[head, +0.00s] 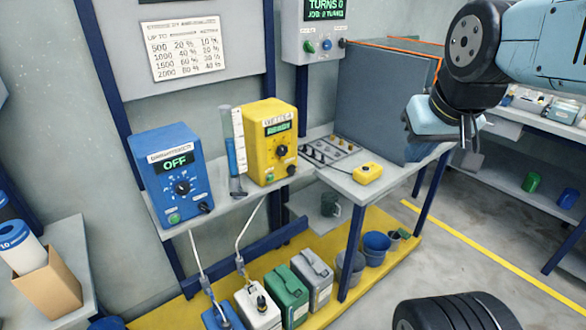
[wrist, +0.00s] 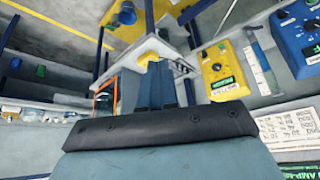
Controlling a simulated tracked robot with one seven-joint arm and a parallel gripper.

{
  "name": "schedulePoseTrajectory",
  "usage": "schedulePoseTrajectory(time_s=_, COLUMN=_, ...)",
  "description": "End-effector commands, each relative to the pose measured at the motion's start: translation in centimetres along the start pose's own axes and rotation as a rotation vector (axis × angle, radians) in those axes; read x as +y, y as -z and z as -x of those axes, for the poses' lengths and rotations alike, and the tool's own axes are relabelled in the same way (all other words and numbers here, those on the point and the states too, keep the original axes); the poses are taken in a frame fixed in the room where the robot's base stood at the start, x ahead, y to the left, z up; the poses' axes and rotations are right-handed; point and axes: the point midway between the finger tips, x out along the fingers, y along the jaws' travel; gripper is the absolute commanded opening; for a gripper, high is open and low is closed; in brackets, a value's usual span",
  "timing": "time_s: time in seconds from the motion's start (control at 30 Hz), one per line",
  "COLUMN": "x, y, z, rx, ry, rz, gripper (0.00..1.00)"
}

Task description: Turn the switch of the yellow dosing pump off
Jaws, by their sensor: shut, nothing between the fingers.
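The yellow dosing pump (head: 254,142) stands on the wall shelf, right of a blue pump (head: 160,160).
The blue pump's display reads OFF. A clear measuring cylinder (head: 231,155) stands between the pumps. A grey bench (head: 362,192) with a small yellow box (head: 367,172) and a tall grey panel (head: 378,95) lies between pump and gripper. Jugs and buckets stand on the yellow platform (head: 385,277) below.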

Motion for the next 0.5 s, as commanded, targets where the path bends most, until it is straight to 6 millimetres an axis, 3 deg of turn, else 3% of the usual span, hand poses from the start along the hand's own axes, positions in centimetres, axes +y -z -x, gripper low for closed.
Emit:
schedulePoseTrajectory(time_s=0.23, x=0.3, y=1.6, z=-1.2, rx=0.022, ry=-0.01, rz=-0.005, gripper=0.22)
schedulePoseTrajectory(time_s=0.4, x=0.9, y=5.6, z=-4.4, rx=0.089, ry=-0.032, rz=-0.012, gripper=0.38)
schedulePoseTrajectory(time_s=0.5, x=1.2, y=8.1, z=-6.6, rx=0.136, ry=-0.041, rz=-0.014, gripper=0.38)
